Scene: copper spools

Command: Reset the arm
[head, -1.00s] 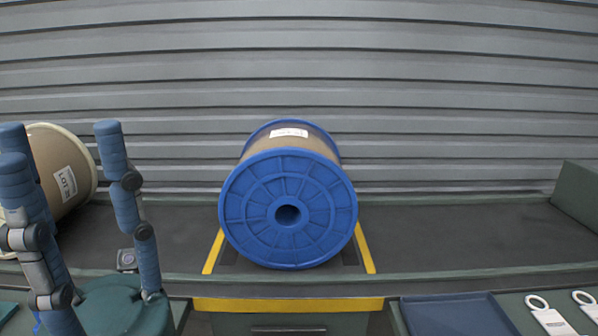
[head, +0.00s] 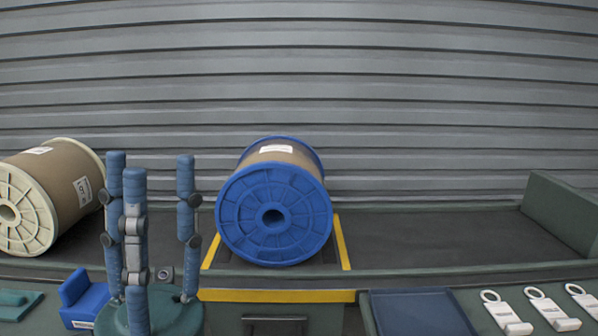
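My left gripper (head: 155,220) shows at the lower left in the head view, its blue jointed fingers pointing up and spread apart. It is open and nothing is between the fingers. A blue-flanged copper spool (head: 274,213) lies on its side on the dark conveyor, between yellow stripes, to the right of the gripper and apart from it. A cream-flanged spool (head: 30,205) with a label lies on the conveyor at the far left. My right gripper is not in view.
A dark blue tray (head: 420,314) lies on the front bench at lower right, beside several white tags (head: 508,313). A blue block (head: 86,301) and a green piece (head: 15,303) are at lower left. A green end wall (head: 562,215) closes the conveyor's right end; the belt before it is bare.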

